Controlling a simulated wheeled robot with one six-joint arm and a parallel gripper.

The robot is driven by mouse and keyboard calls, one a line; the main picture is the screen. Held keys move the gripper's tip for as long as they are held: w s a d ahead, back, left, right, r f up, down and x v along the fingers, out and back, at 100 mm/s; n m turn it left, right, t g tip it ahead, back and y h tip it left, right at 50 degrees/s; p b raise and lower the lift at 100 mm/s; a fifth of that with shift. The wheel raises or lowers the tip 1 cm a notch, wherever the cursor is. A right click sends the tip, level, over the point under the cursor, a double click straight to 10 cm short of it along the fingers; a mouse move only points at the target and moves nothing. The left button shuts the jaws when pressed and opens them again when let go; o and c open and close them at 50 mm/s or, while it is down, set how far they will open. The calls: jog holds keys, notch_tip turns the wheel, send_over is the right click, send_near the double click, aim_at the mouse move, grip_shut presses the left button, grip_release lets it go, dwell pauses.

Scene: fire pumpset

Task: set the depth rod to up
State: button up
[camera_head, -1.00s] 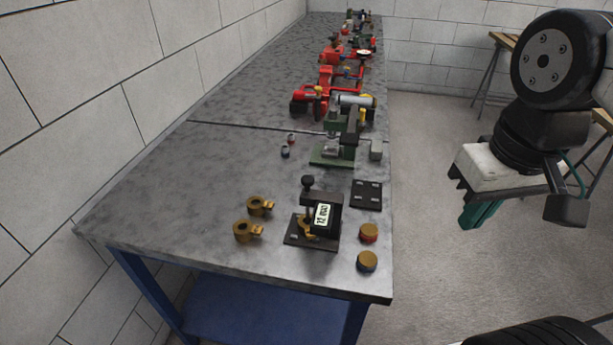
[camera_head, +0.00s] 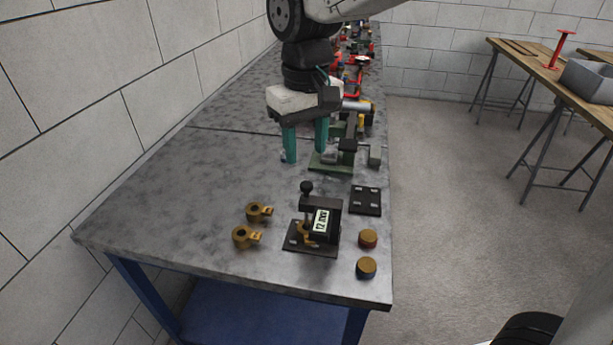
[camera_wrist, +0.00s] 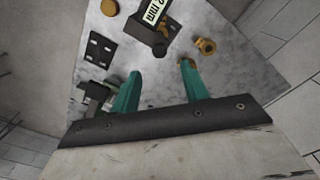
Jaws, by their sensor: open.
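A black gauge fixture (camera_head: 322,222) with a "12 mm" display stands on a dark base plate near the bench's front end. A black round knob (camera_head: 307,187) tops an upright at its back left. I cannot tell for sure which part is the depth rod. The fixture also shows at the top of the wrist view (camera_wrist: 150,30), partly cut off. My gripper (camera_head: 305,155) has two teal fingers pointing down over the bench, behind and slightly left of the fixture. Its fingers are apart and empty, also in the wrist view (camera_wrist: 160,69).
Two brass ring fittings (camera_head: 247,236) lie left of the fixture. Two brass-topped discs (camera_head: 367,238) and a black plate (camera_head: 366,200) lie to its right. A green device (camera_head: 332,162) stands close to my fingers. The bench's left part is clear.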

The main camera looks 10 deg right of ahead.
aim_at(306, 184)
notch_tip(306, 184, down, 8)
jog(key=shift+r, duration=0.2)
